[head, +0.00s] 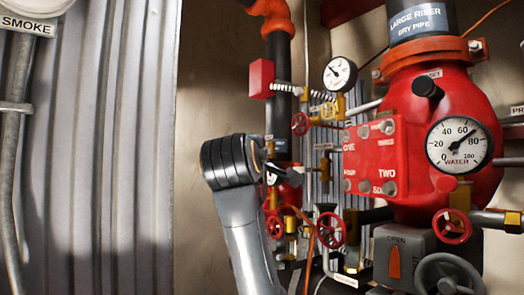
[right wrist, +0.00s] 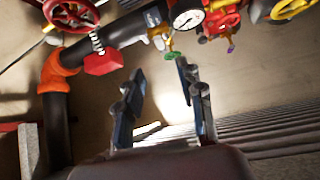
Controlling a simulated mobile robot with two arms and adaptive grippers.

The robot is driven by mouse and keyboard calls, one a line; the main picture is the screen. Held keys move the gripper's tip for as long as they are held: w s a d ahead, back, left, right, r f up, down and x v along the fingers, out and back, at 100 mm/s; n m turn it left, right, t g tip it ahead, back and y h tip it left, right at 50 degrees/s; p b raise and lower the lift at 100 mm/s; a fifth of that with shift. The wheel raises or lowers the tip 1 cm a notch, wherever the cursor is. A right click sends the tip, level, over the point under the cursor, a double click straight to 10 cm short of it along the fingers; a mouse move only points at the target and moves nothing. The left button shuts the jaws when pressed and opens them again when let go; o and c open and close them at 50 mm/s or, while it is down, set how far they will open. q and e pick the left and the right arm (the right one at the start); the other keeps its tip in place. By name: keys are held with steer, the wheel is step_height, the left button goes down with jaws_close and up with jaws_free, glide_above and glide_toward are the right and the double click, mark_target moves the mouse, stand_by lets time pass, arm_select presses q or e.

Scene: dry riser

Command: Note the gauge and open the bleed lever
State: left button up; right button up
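The large white WATER gauge (head: 459,145) is on the red valve body at the right, its needle pointing up-right, past 60. A smaller white gauge (head: 340,73) sits higher and left; it also seems to show in the right wrist view (right wrist: 187,19). No lever is clearly marked as the bleed. A grey box (head: 404,256) marked OPEN carries an orange-red pointer (head: 393,262) standing upright. My right gripper (right wrist: 160,70) is open and empty, fingers apart, facing the pipework. In the head view its fingers are mostly hidden by its wrist. My left gripper is out of view.
Red handwheels (head: 330,229) and thin brass-fitted pipes crowd the space behind my arm. A red box (head: 260,78) on a spring juts from the black pipe and shows in the right wrist view (right wrist: 104,63). Corrugated metal (head: 110,140) covers the left; bare wall lies between.

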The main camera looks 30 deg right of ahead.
mark_target(266, 150)
steer(key=p+x, duration=0.6)
steer(key=x, duration=0.6)
steer(key=shift+w+d+r+p, duration=0.15)
steer(key=shift+d+p, duration=0.1)
steer(key=shift+p, duration=0.15)
steer(key=shift+w, duration=0.1)
steer(key=shift+c, duration=0.4)
